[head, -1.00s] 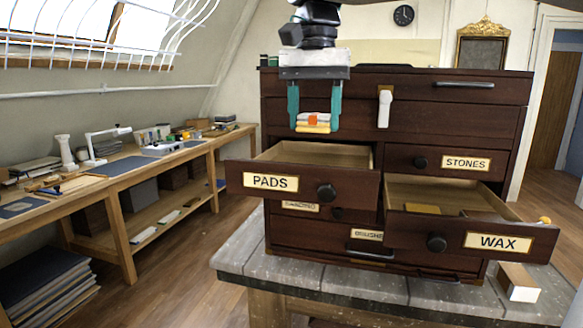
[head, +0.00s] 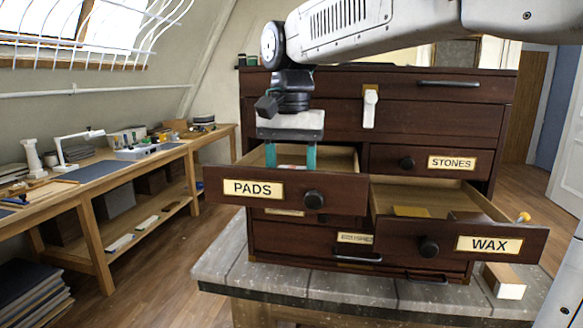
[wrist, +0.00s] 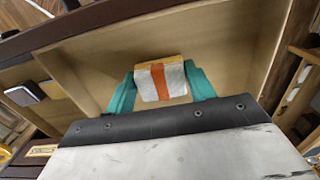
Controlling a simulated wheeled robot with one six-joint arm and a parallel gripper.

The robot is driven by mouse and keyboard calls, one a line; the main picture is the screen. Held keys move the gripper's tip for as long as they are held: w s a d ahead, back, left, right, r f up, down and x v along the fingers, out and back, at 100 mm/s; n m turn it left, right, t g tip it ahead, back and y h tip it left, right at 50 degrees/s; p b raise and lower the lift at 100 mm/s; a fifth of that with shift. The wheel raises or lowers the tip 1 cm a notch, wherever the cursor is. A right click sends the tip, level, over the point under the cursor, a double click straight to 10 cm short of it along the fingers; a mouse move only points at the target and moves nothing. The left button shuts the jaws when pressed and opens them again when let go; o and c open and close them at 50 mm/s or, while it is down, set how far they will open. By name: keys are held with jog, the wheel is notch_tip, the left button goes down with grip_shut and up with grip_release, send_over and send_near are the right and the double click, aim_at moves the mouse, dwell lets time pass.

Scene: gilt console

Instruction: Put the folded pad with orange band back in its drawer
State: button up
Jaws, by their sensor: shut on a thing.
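The folded pad (wrist: 159,82) is white and yellowish with an orange band around its middle. My gripper (wrist: 160,88) is shut on it, with a teal finger at each side. In the head view my gripper (head: 291,157) reaches down into the open PADS drawer (head: 330,190); the drawer front hides the fingertips and most of the pad. The wrist view shows the pad over the drawer's bare wooden floor (wrist: 230,45). I cannot tell whether the pad touches the floor.
The WAX drawer (head: 390,232) is also open, at lower right, with a yellow block (head: 411,211) inside. The STONES drawer (head: 425,162) is shut. A small wood-and-white block (head: 505,281) lies on the grey bench top (head: 330,277). The PADS drawer's walls stand close around my gripper.

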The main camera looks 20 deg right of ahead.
jog(key=o, duration=0.9)
jog(key=shift+f, duration=0.1)
notch_tip(320, 180, up, 12)
jog(key=shift+r, duration=0.15)
